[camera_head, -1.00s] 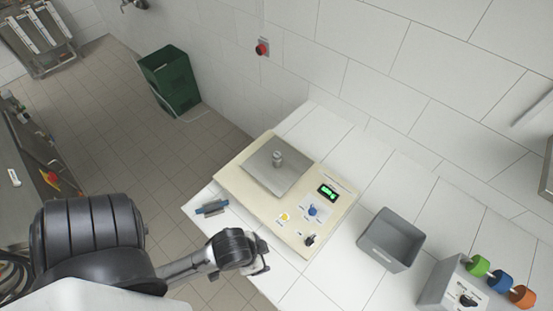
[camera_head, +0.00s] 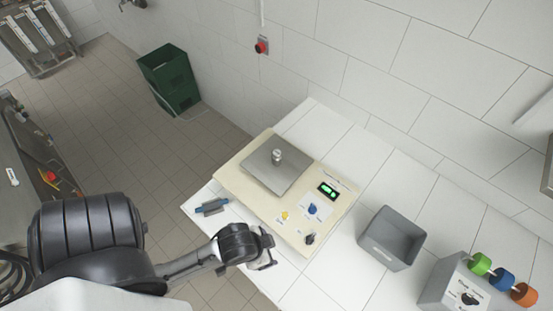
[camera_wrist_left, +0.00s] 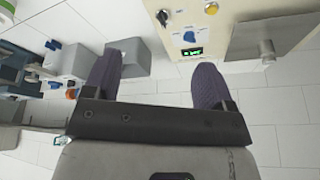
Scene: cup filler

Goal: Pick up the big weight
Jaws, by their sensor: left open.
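A small metal cylindrical weight (camera_head: 277,156) stands upright on the square steel plate (camera_head: 270,172) of the cream scale panel. It also shows in the left wrist view (camera_wrist_left: 267,51), right of my fingers. I see only this one weight, so I cannot compare sizes. My left gripper (camera_head: 268,248) is at the near edge of the panel, in front of the knobs and apart from the weight. In the left wrist view its two dark fingers (camera_wrist_left: 157,85) are spread wide with nothing between them. My right gripper is not in view.
A grey bin (camera_head: 391,238) stands right of the panel. A grey box with green, blue and orange knobs (camera_head: 487,279) is at the far right. A blue-and-grey object (camera_head: 211,207) lies at the table's left edge. The white tabletop between bin and panel is clear.

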